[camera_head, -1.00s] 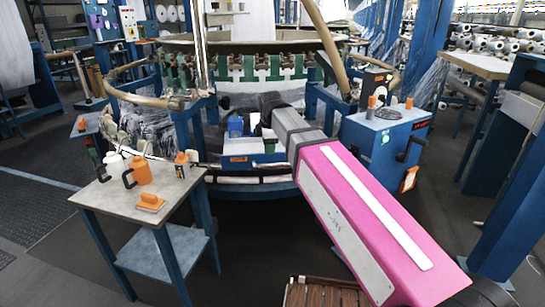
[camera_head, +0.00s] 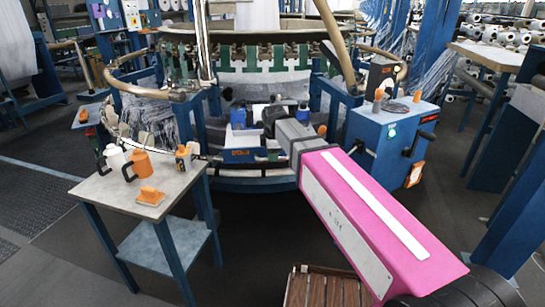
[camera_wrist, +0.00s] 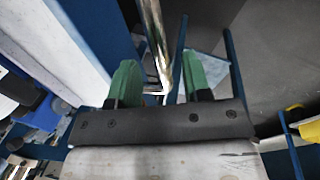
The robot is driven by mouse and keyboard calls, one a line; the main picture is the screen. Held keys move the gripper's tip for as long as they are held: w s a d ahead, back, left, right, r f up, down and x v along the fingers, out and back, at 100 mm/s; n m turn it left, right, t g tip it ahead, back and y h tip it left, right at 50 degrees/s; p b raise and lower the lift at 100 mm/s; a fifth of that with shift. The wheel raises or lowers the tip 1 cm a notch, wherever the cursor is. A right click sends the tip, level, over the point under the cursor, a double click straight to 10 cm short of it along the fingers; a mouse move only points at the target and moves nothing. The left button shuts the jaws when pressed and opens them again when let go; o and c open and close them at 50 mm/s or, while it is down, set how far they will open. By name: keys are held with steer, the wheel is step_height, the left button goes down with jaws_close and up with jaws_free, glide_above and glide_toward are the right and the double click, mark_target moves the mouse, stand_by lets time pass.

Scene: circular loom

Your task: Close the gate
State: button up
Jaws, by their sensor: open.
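The circular loom's blue frame (camera_head: 260,184) stands ahead in the head view, with tan curved rails at left (camera_head: 150,92) and right (camera_head: 382,52). I cannot tell for sure which part is the gate. My arm reaches into the loom's front opening, and its dark wrist hides the fingertips there. In the wrist view my gripper (camera_wrist: 158,78) has its two green fingers apart. A bent shiny metal bar (camera_wrist: 154,40) runs between them, and its lower end turns near the fingertips. A gap shows on each side, and I cannot tell whether either finger touches it.
A small grey-topped table (camera_head: 130,190) with bottles stands at left. A blue control box (camera_head: 385,140) with a black crank is right of the arm. A slatted wooden crate (camera_head: 325,290) lies at the bottom. Dark floor is clear between table and crate.

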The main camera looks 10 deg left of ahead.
steer(key=shift+w+f, duration=0.15)
steer(key=shift+f, duration=0.7)
jaws_close()
steer(key=w+a, duration=0.4)
steer(key=w, duration=0.9)
steer(key=w+a, duration=0.4)
steer(key=w, duration=0.9)
steer(key=w+a, duration=0.5)
steer(key=w, duration=0.8)
steer(key=shift+w, duration=0.3)
jaws_free()
steer(key=shift+r, duration=0.1)
